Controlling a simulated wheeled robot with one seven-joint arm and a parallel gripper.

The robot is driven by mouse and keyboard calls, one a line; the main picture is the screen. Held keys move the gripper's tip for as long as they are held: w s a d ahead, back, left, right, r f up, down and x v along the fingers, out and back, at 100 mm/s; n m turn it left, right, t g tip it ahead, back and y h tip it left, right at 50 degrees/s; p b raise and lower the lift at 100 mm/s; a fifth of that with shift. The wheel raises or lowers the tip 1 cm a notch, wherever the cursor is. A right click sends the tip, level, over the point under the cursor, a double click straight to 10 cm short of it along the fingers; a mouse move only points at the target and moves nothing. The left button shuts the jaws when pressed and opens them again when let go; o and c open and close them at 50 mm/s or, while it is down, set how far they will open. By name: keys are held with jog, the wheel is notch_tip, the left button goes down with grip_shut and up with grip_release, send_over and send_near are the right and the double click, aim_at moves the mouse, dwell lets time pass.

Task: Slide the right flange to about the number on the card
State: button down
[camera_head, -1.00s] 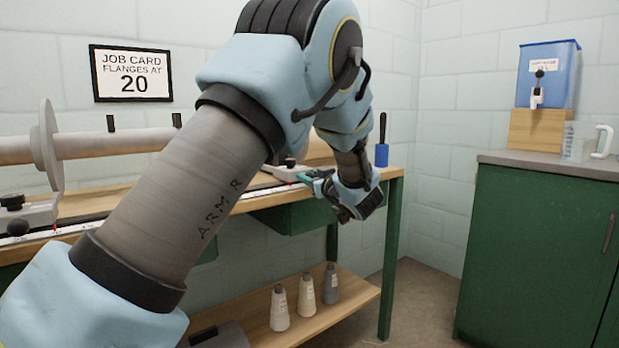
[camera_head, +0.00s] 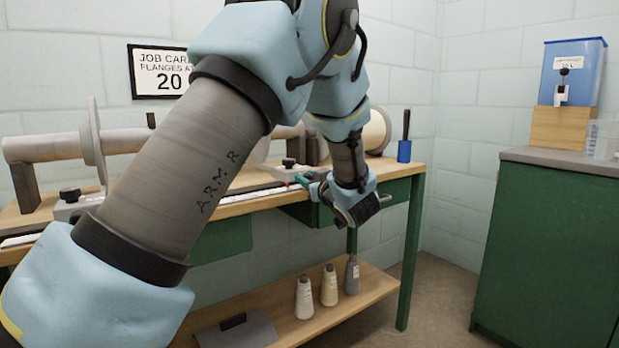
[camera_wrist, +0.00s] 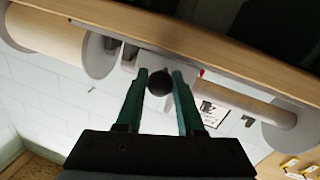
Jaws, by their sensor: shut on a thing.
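The job card (camera_head: 160,72) on the wall reads 20, partly covered by my arm. My gripper (camera_head: 306,181) is at the front of this block. In the wrist view my gripper (camera_wrist: 160,76) has its green fingers shut on a round black knob (camera_wrist: 160,83). A red mark (camera_wrist: 202,72) shows beside the block. The scale numbers are not legible.
The left flange (camera_head: 96,145) stands on the roller at the left, with its own foot block (camera_head: 78,204). A green cabinet (camera_head: 535,250) is at the right.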

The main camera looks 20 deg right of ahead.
jog(key=c, duration=0.5)
grip_release()
jog(key=shift+c, duration=0.2)
jog(key=shift+s, duration=0.1)
jog(key=s+p, duration=0.1)
jog(key=s, duration=0.9)
jog(key=shift+s, duration=0.3)
